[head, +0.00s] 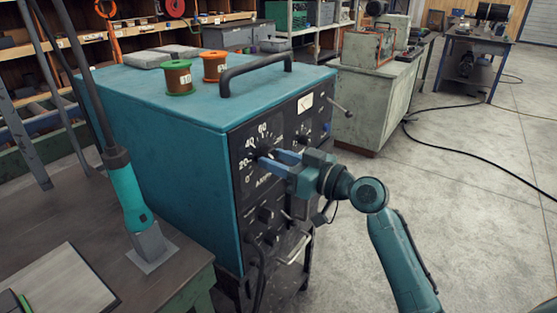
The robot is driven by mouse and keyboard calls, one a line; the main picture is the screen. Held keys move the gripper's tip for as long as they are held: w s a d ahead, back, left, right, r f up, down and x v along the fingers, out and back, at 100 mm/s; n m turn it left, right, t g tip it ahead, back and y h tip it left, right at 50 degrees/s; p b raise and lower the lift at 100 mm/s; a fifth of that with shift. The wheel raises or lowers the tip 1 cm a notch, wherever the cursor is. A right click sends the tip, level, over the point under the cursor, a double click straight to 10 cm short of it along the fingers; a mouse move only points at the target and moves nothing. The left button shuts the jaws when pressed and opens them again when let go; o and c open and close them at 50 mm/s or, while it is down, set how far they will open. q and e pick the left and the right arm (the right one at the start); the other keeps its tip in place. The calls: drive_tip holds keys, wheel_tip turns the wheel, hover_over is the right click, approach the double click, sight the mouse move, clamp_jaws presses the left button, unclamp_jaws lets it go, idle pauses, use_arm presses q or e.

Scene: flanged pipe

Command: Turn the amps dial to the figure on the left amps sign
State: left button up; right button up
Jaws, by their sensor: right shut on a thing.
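The amps dial scale (250,142) is on the dark front panel of a teal welding machine (165,130). I can read 0, 20, 40 and 60 around it; further figures are too small or covered. My right gripper (268,159) reaches in from the right and is shut on the dial's knob. Its fingers hide the knob and most of its pointer, so I cannot tell the setting. I cannot make out a left amps sign in this view. My left gripper is not in view.
A smaller dial (303,139) and meter (306,103) sit right of the amps dial. Knobs and cables are below. Two wire spools (178,77) and a black handle (254,70) are on top. Floor at right is mostly clear.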

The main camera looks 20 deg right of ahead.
drive_tip(key=shift+c, duration=1.1)
